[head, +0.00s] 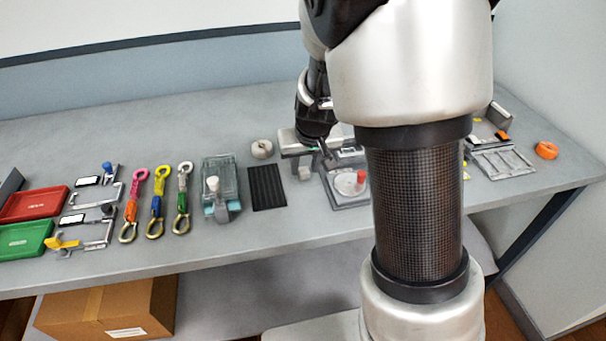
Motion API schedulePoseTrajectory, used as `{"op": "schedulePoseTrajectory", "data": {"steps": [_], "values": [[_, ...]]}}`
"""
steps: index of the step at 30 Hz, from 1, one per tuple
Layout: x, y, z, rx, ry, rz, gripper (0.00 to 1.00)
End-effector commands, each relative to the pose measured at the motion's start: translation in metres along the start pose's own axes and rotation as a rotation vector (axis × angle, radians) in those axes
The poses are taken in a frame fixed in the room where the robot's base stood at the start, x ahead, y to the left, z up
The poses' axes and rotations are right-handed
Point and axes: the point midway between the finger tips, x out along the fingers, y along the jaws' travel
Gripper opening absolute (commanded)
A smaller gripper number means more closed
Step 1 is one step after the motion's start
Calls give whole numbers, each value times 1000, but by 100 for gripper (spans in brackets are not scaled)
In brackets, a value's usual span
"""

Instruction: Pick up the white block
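A small pale block (305,173), which looks like the white block, sits on the grey table near its middle. My gripper (307,160) is low over the table right at this block, with my arm reaching down from above. The fingertips are small and partly hidden, so I cannot tell whether they touch the block or how far apart they are.
A fixture with a round plate and red knob (361,178) stands close to the right of the block. A black ribbed mat (267,187) and a pale roll (262,149) lie to the left. Coloured straps (157,202) and trays (27,239) are further left. My arm hides part of the table's right side.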

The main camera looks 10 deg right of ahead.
Motion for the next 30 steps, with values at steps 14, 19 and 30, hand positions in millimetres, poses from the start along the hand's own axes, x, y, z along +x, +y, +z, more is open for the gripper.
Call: {"op": "schedulePoseTrajectory", "data": {"steps": [14, 19, 30], "values": [[13, 0, 0, 1, 1, 0, 14], [13, 0, 0, 1, 1, 0, 0], [-16, 0, -13, -1, 5, -1, 0]]}}
